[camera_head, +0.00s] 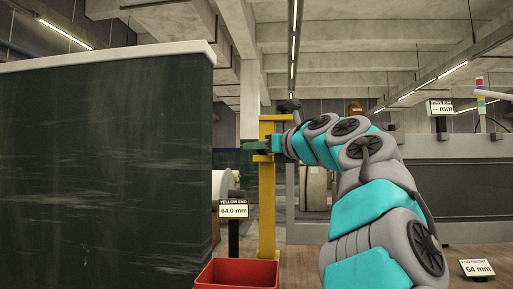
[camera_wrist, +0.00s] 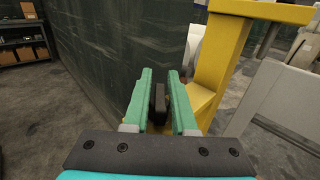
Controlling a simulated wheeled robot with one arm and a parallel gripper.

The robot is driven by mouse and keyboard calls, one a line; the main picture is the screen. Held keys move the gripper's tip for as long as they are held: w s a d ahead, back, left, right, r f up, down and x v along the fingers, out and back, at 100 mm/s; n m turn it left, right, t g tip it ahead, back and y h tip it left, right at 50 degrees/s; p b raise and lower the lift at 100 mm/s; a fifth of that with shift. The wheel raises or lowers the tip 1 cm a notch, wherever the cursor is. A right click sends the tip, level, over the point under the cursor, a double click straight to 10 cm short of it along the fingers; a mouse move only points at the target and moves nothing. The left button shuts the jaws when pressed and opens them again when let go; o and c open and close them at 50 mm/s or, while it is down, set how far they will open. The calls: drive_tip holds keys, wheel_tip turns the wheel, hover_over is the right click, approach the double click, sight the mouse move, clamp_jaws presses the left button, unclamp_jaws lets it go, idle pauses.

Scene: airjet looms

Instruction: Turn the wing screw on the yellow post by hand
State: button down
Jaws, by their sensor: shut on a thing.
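The yellow post (camera_head: 267,210) stands upright in the middle of the head view, with a short arm at its top. It also fills the upper right of the wrist view (camera_wrist: 217,65). My gripper (camera_head: 256,147) reaches in from the right at the upper part of the post. In the wrist view its two green fingers (camera_wrist: 160,78) are closed on a small dark piece, which looks like the wing screw (camera_wrist: 159,97). The screw's threads and its seat in the post are hidden, and its angle is hard to tell. The fingers hide the screw in the head view.
A large dark green panel (camera_head: 105,165) stands close on the left. A red bin (camera_head: 238,274) is at the post's foot. A sign reading "YELLOW END 64.0 mm" (camera_head: 233,208) stands beside the post. A sign reading "64 mm" (camera_head: 477,269) is at lower right. A grey machine (camera_head: 460,190) stands behind.

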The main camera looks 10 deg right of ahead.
drive_tip(key=c, duration=0.9)
unclamp_jaws()
drive_tip(key=shift+b+v, duration=0.4)
drive_tip(key=shift+v, duration=3.5)
